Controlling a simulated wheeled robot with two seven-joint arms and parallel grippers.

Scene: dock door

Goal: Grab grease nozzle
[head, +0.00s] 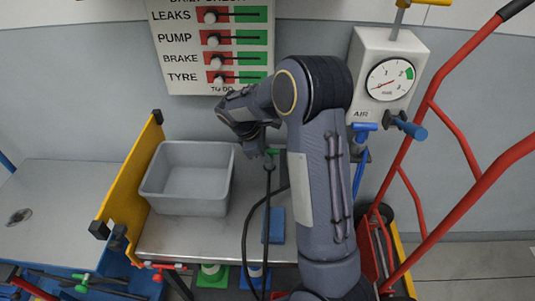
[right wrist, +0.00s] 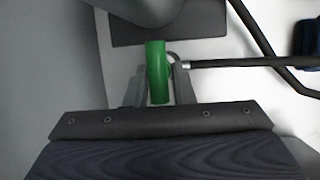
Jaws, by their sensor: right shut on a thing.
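The green grease nozzle (right wrist: 157,72) stands between the two fingers of my right gripper (right wrist: 158,92) in the right wrist view. The gripper is shut on it. In the head view my right gripper (head: 265,150) is above the bench, right of the grey bin, and mostly hidden by its own wrist. In the right wrist view a black rod meets a small ring beside the green part. My left gripper is not in view.
An empty grey bin (head: 187,178) stands on the metal bench (head: 190,237) beside a yellow panel (head: 128,185). A blue block (head: 274,225) lies on the bench. An air gauge (head: 388,80) and check board (head: 211,45) are on the wall. A red trolley frame (head: 450,135) stands at right.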

